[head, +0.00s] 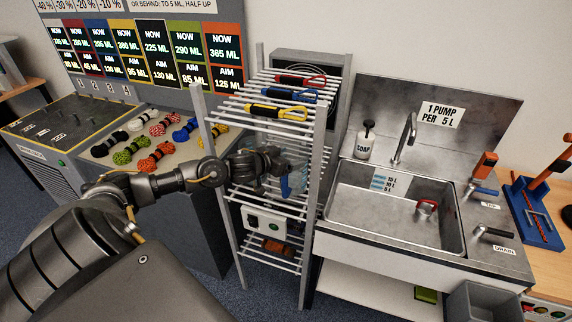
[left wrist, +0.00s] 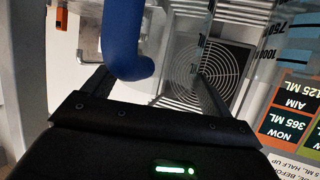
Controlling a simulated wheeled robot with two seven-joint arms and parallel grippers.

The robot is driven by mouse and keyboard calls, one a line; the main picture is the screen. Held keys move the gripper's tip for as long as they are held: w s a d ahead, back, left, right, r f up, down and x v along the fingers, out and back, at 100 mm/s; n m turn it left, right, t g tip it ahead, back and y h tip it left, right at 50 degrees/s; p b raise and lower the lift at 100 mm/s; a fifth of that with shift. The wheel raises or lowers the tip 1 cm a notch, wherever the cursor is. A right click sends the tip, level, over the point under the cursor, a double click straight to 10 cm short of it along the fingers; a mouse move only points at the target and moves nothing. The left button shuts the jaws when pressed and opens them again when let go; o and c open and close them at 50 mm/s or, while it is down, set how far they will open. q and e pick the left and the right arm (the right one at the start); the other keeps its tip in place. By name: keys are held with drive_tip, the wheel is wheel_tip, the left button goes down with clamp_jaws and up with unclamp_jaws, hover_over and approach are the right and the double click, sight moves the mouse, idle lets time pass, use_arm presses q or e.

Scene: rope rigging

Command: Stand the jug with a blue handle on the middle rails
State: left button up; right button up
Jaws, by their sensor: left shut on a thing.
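The clear jug (head: 270,158) with a blue handle (head: 290,183) is inside the rack, just above the middle rails (head: 262,201). It looks roughly upright; I cannot tell whether its base touches the rails. My left gripper (head: 259,164) reaches in from the left and is shut on the jug. In the left wrist view the blue handle (left wrist: 122,38) hangs near the fingers (left wrist: 152,80), and clear wall with light blue marks (left wrist: 297,56) shows at the right. The gripper hides part of the jug. My right gripper is out of view.
The rack's top rails (head: 262,104) hold tools with red, blue and yellow handles. A grey upright (head: 212,150) is close to my arm. A sink (head: 390,215) is at the right.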

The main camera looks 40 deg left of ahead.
sight(291, 174)
use_arm(q)
wheel_tip(291, 174, down, 3)
drive_tip(key=shift+f+p, duration=0.2)
drive_tip(key=shift+p, duration=0.4)
drive_tip(key=o, duration=1.6)
drive_tip(key=shift+s+f, duration=0.1)
